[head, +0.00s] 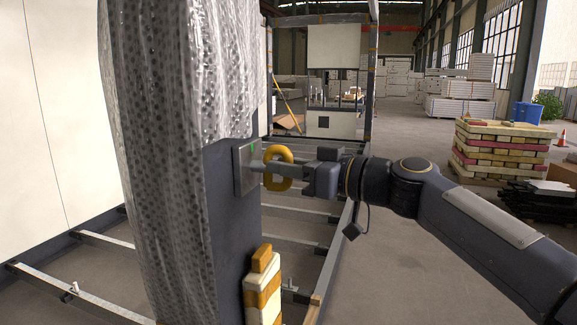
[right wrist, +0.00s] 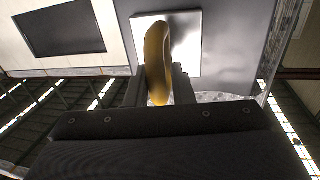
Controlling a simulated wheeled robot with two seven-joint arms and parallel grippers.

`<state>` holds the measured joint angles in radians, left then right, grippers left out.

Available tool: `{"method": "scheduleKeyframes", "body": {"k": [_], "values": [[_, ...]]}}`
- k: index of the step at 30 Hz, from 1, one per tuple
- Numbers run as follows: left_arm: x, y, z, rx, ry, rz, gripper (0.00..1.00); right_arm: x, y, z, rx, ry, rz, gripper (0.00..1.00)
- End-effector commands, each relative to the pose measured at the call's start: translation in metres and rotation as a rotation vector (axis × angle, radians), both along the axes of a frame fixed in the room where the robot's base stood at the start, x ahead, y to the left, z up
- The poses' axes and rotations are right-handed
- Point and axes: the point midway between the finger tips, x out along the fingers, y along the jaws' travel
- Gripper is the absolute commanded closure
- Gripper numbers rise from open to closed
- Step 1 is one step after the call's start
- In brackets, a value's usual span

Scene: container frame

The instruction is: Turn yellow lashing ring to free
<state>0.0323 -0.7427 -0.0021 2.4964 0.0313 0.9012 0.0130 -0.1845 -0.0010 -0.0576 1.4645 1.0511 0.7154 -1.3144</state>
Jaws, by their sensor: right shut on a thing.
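The yellow lashing ring (head: 279,152) sits at a square metal plate (head: 246,168) on the dark post, in the middle of the head view. My right gripper (head: 284,170) comes in from the right and is shut on the ring. In the right wrist view the yellow ring (right wrist: 158,62) stands upright between the two fingers, in front of the shiny plate (right wrist: 188,45). The fingers hide part of the ring. My left gripper is not in view.
Bubble-wrap-like plastic (head: 180,120) covers the post's upper part. Metal floor beams (head: 75,295) run around the post.

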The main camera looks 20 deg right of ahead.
Motion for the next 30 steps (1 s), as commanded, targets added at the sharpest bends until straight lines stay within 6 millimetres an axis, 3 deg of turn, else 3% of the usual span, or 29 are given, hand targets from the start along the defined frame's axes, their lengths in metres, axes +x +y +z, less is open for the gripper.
{"method": "scheduleKeyframes", "body": {"k": [11, 30], "values": [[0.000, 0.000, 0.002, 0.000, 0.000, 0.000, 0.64, 0.003, -0.004, 0.001, 0.052, 0.074, -0.013, 1.00], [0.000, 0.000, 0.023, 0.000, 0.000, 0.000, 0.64, 0.006, -0.005, 0.000, 0.366, 0.545, -0.009, 1.00]]}}
